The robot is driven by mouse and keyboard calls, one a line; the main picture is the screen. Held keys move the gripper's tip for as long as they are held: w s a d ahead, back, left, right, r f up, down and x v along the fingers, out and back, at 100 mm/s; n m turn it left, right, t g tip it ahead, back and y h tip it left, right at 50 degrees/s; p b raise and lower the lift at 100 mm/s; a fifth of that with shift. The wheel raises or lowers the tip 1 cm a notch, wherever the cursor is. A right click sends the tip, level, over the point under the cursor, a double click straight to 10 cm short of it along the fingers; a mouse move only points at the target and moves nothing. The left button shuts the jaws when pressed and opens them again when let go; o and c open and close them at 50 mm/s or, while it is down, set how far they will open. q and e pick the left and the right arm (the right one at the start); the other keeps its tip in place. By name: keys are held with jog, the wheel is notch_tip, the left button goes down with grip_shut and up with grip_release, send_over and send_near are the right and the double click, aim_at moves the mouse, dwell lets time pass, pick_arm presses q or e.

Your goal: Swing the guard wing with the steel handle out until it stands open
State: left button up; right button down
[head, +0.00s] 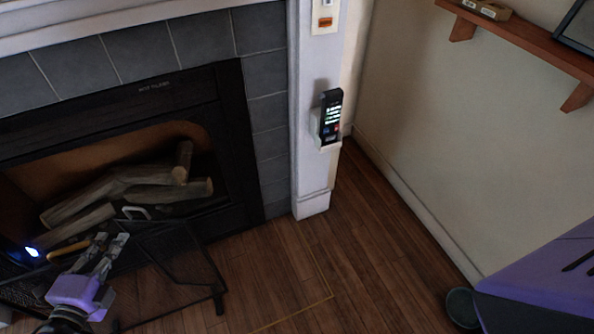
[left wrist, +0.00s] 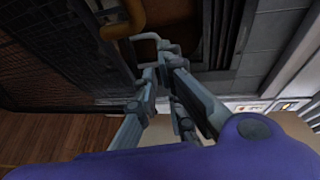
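A dark mesh fireguard stands before the fireplace. The pale steel handle (head: 136,212) shows at the top of its right-hand wing (head: 180,262), and it shows at the top of the left wrist view (left wrist: 108,31). A brass-coloured handle (head: 68,249) is further left, and it is also in the left wrist view (left wrist: 135,14). My left gripper (head: 110,240) is between the two handles in the head view, with a gap between its fingers and nothing seen held. My right gripper is out of view.
Logs (head: 130,185) lie in the fireplace behind the guard. A yellow line (head: 322,275) marks bare wooden floor to the right of the wing. A white pillar (head: 310,185) carries a black handset (head: 330,115). A wooden shelf (head: 530,35) is at upper right.

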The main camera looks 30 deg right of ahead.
aim_at(143, 212)
pick_arm(q)
jog(key=shift+s+d+f, duration=0.25)
jog(key=shift+s+f, duration=0.1)
jog(key=shift+s, duration=0.2)
jog(key=shift+s+d+f, duration=0.25)
jog(key=shift+s+f, duration=0.05)
jog(key=shift+s, duration=0.2)
grip_shut()
jog(key=shift+t, duration=0.4)
jog(key=x, duration=0.4)
jog(key=d+x, duration=0.1)
jog(key=x, duration=0.4)
jog(key=shift+s+f+b, duration=0.2)
jog(key=shift+b, duration=0.15)
jog(key=shift+w, duration=0.15)
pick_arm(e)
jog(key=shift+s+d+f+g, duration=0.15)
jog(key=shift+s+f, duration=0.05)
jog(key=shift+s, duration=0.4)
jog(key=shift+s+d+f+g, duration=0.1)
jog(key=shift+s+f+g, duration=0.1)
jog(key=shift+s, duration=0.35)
pick_arm(q)
jog(key=x, duration=0.3)
jog(key=shift+w+a+r, duration=0.1)
jog(key=shift+a+r, duration=0.05)
jog(key=shift+a, duration=0.05)
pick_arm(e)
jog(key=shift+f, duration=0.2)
